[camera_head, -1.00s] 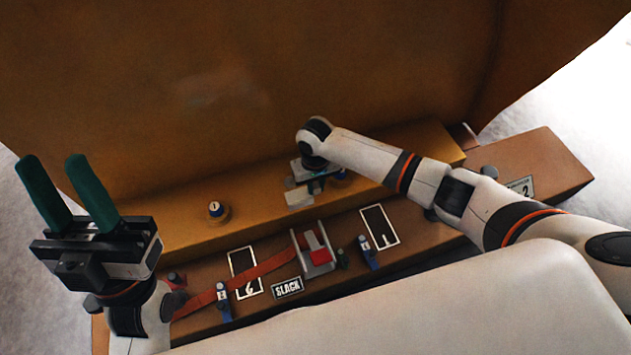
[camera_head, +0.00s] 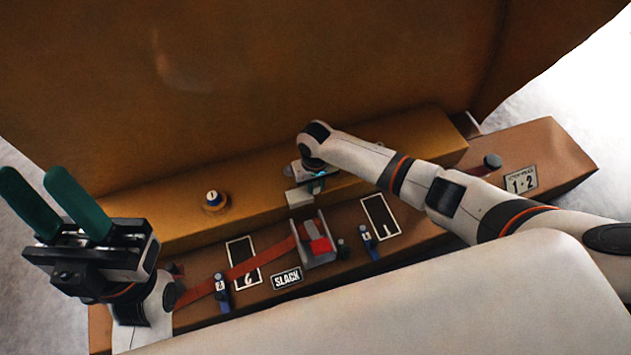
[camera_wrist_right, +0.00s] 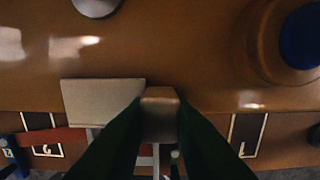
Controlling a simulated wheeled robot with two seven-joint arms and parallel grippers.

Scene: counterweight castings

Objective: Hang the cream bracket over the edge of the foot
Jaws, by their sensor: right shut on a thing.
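The cream bracket (camera_head: 300,198) shows in the head view as a small pale piece at the front edge of the ochre foot (camera_head: 400,142), just behind the red ratchet. In the right wrist view its pale plate (camera_wrist_right: 90,100) lies left of my fingers, and a shaded block sits between the fingertips. My right gripper (camera_wrist_right: 160,112) is shut on the bracket; its fingers are mostly hidden by the wrist in the head view. I cannot tell whether the bracket touches the foot. My left gripper (camera_head: 52,205) is open and empty, fingers pointing up, at the far left.
A ratchet with a red part (camera_head: 318,243) and a red strap (camera_head: 245,268) lies on the lower brown ledge. A knob marked 1 (camera_head: 213,198) stands on the foot. Blue-based pegs (camera_head: 369,243), white outlined boxes and a SLACK label (camera_head: 286,279) are nearby. A tall brown wall rises behind.

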